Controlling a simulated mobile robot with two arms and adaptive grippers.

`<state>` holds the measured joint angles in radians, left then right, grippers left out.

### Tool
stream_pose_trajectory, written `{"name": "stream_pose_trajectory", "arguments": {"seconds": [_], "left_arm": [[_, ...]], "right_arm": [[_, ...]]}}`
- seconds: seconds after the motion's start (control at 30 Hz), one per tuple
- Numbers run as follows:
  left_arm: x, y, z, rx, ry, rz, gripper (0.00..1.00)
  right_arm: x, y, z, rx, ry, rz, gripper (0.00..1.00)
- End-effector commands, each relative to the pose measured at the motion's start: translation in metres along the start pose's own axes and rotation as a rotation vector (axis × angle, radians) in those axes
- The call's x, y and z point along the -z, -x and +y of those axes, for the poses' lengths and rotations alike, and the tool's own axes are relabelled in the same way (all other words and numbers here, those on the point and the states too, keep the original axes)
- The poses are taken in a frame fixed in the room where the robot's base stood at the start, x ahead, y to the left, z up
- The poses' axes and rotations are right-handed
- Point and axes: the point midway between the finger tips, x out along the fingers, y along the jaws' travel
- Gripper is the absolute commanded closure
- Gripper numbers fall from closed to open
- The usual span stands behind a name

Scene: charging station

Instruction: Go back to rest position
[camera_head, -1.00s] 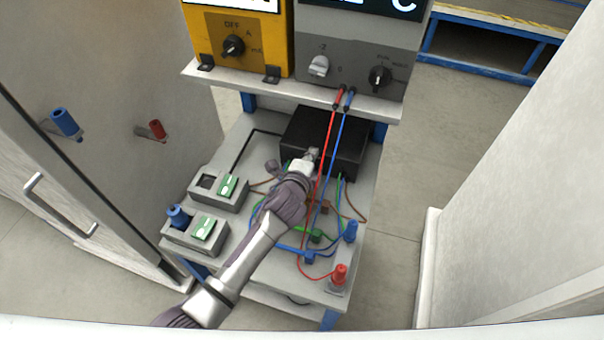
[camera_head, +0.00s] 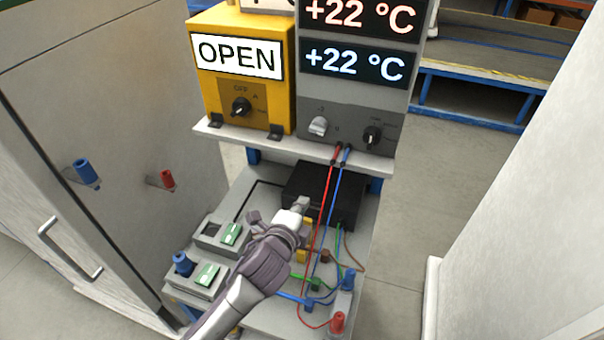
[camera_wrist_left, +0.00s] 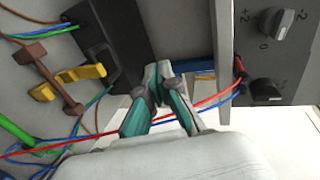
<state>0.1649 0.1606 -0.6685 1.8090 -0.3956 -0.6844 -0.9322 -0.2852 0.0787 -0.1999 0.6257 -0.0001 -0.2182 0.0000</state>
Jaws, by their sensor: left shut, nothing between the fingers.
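My left gripper (camera_head: 301,203) is over the lower shelf of the grey station, in front of the black box (camera_head: 325,187) in the head view. Its fingers are together and empty. In the left wrist view the gripper (camera_wrist_left: 161,74) points toward the black box (camera_wrist_left: 115,25), and the red and blue cables (camera_wrist_left: 215,97) pass by its fingers. I cannot tell whether they touch. My left arm hides part of the shelf. My right gripper is not in view.
The yellow unit (camera_head: 240,75) reads OPEN; the grey unit (camera_head: 358,90) shows +22 °C twice. Green switches (camera_head: 230,234) and red and blue plugs (camera_head: 338,322) stand on the lower shelf. A cabinet with a handle (camera_head: 70,250) is left, a white wall (camera_head: 510,190) right.

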Motion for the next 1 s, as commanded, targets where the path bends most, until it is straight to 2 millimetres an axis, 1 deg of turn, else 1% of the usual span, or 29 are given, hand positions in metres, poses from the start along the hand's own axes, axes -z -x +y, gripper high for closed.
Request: {"name": "stream_pose_trajectory", "arguments": {"seconds": [0.17,0.27,0.37,0.4,0.47,0.5,0.6,0.7,0.8,1.0], "left_arm": [[-0.001,0.003,0.001,-0.007,0.013,-0.004,1.00],[-0.011,0.015,0.016,-0.059,0.125,-0.038,1.00],[-0.034,0.047,0.048,-0.176,0.382,-0.127,1.00],[-0.045,0.065,0.065,-0.233,0.509,-0.178,1.00],[-0.059,0.096,0.089,-0.315,0.695,-0.262,1.00],[-0.067,0.115,0.102,-0.360,0.801,-0.315,1.00],[-0.079,0.155,0.127,-0.445,1.000,-0.429,1.00],[-0.086,0.188,0.144,-0.506,1.141,-0.526,1.00],[-0.091,0.218,0.156,-0.551,1.252,-0.612,1.00],[-0.096,0.272,0.174,-0.623,1.428,-0.772,1.00]], "right_arm": [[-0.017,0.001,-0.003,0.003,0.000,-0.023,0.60],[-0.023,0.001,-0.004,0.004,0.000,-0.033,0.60],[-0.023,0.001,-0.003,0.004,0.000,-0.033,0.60],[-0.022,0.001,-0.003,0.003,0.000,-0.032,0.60],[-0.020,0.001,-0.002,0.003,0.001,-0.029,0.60],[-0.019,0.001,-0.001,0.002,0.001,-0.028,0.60],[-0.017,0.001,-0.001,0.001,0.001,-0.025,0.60],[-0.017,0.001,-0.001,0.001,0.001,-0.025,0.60],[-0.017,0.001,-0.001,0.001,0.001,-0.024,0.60],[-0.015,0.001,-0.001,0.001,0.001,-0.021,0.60]]}}
